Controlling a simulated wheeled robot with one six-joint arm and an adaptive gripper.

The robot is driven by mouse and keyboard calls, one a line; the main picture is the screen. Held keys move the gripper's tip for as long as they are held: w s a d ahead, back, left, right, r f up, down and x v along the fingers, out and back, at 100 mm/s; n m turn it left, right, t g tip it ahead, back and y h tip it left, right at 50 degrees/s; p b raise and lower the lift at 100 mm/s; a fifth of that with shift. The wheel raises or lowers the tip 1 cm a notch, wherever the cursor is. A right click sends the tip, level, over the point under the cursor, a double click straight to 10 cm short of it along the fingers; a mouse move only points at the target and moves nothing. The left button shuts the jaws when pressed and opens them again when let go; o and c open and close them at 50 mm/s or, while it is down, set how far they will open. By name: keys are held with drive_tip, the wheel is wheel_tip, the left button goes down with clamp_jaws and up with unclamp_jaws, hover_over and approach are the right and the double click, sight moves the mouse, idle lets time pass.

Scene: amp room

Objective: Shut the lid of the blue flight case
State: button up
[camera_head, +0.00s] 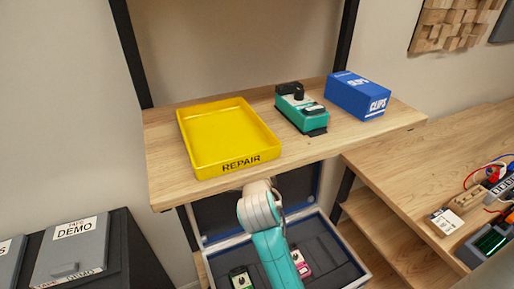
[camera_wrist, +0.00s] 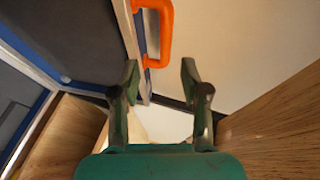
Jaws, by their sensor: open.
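The blue flight case (camera_head: 338,240) stands open on a lower level beneath the wooden shelf, with dark grey foam and a green pedal (camera_head: 241,279) and a pink pedal (camera_head: 300,262) inside. Its raised lid (camera_head: 215,212) is partly hidden by the shelf and my arm. In the wrist view the dark inside of the lid (camera_wrist: 70,30) fills the upper left, and an orange handle (camera_wrist: 165,35) sticks out beyond its edge. My gripper (camera_wrist: 160,75) is open and empty, its fingertips just below the handle in the picture. My gripper is hidden in the head view.
The wooden shelf (camera_head: 158,140) overhangs the case. It bears a yellow REPAIR tray (camera_head: 220,130), a teal pedal (camera_head: 301,108) and a blue CLIPS box (camera_head: 357,94). A bench (camera_head: 400,165) with cables stands at right. Grey DEMO cases (camera_head: 70,250) stand at left.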

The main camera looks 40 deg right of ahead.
drive_tip(key=x, duration=0.7)
drive_tip(key=r+x, duration=0.1)
drive_tip(key=x, duration=0.3)
drive_tip(key=shift+d, duration=0.25)
clamp_jaws()
